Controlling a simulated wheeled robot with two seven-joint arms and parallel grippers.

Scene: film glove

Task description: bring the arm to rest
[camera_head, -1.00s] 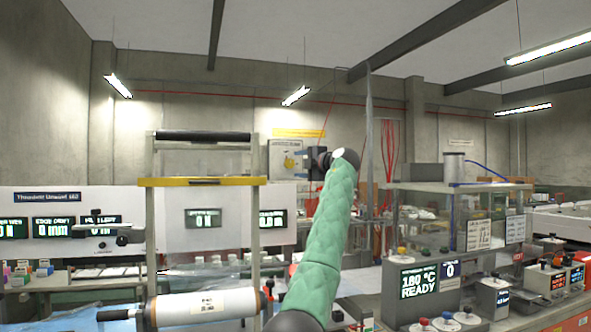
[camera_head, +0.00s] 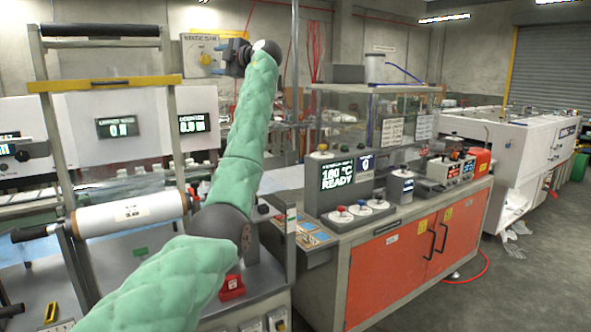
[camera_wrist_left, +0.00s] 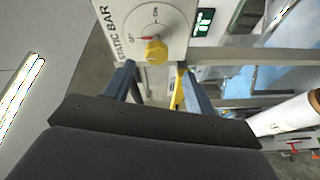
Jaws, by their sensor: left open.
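My left arm, in a green quilted sleeve (camera_head: 245,120), rises from the bottom left of the head view. My left gripper (camera_head: 222,56) is at its top, pointing left with its jaws apart. In the wrist view the two blue fingers of this gripper (camera_wrist_left: 156,82) are spread with nothing held between them. A static bar control box (camera_head: 202,57) with a yellow knob appears beyond the fingertips. It also shows in the wrist view (camera_wrist_left: 120,28), its knob (camera_wrist_left: 155,50) framed between the fingers. I cannot tell the gap to it. My right gripper is not in view.
A film roll (camera_head: 130,213) lies across a frame with a yellow bar (camera_head: 105,83) at left. An orange-doored cabinet (camera_head: 400,262) carries a heater display (camera_head: 337,174) and a clear enclosure. A white machine (camera_head: 525,150) stands at right.

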